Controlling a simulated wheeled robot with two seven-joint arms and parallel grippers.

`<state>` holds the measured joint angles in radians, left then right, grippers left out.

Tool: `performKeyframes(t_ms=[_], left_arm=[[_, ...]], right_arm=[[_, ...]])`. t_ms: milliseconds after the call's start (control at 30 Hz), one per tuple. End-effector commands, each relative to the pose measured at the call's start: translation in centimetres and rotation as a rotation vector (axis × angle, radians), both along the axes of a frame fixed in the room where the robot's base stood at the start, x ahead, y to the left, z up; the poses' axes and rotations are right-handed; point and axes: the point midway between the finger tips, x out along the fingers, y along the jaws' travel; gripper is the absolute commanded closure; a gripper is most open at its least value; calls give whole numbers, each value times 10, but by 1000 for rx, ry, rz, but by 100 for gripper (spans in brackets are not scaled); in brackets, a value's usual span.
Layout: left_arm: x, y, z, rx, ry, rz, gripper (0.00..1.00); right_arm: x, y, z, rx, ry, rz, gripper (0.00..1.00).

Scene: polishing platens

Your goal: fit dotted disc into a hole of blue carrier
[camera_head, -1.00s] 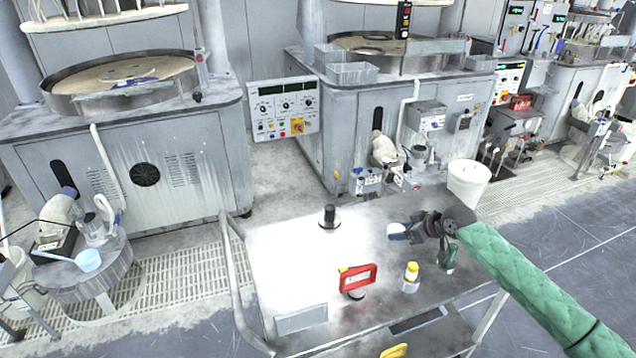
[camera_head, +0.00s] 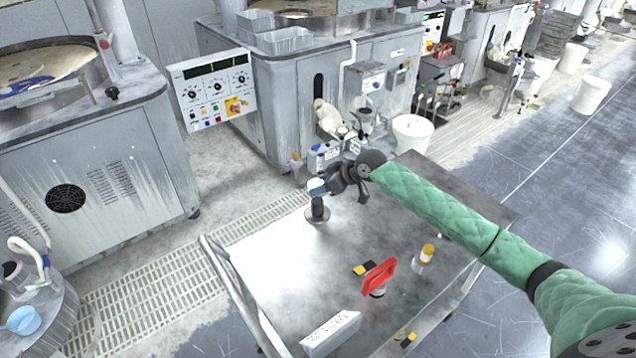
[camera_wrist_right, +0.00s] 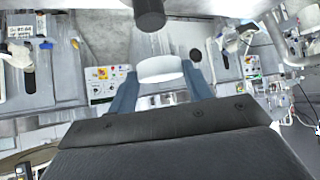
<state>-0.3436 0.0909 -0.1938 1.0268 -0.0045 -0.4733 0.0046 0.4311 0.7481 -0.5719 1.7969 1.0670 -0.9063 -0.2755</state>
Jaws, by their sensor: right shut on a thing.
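My right gripper (camera_head: 328,186) is over the far left part of the cart top. Its blue fingers are shut on a white round piece (camera_wrist_right: 160,69), which also shows at the fingertips in the head view (camera_head: 316,187). The piece is just above a black-knobbed stand (camera_head: 318,211); I cannot tell whether they touch. A dark knob (camera_wrist_right: 150,14) shows near the piece in the wrist view, which looks upside down. A blue patch, perhaps the blue carrier (camera_head: 22,86), lies on the left machine's platen. I cannot make out any dots or carrier holes. My left gripper is not in view.
The steel cart (camera_head: 270,262) carries a red-handled tool (camera_head: 379,277), a yellow-capped bottle (camera_head: 425,256) and a pale box (camera_head: 331,333). A control panel (camera_head: 211,88) hangs between the machines. A white bucket (camera_head: 412,132) stands behind the cart. The cart's middle is mostly clear.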

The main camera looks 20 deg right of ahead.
Motion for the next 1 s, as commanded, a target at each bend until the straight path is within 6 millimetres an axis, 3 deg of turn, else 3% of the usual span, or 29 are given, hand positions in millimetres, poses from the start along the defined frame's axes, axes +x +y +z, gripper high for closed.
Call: performKeyframes(t_ms=[333,633,1000], left_arm=[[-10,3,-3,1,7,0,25],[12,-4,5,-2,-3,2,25],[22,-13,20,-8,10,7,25]], right_arm=[[-3,-2,0,1,-2,-8,70],[-2,-2,-27,2,-1,-7,70],[-2,-2,-44,1,-2,-8,70]])
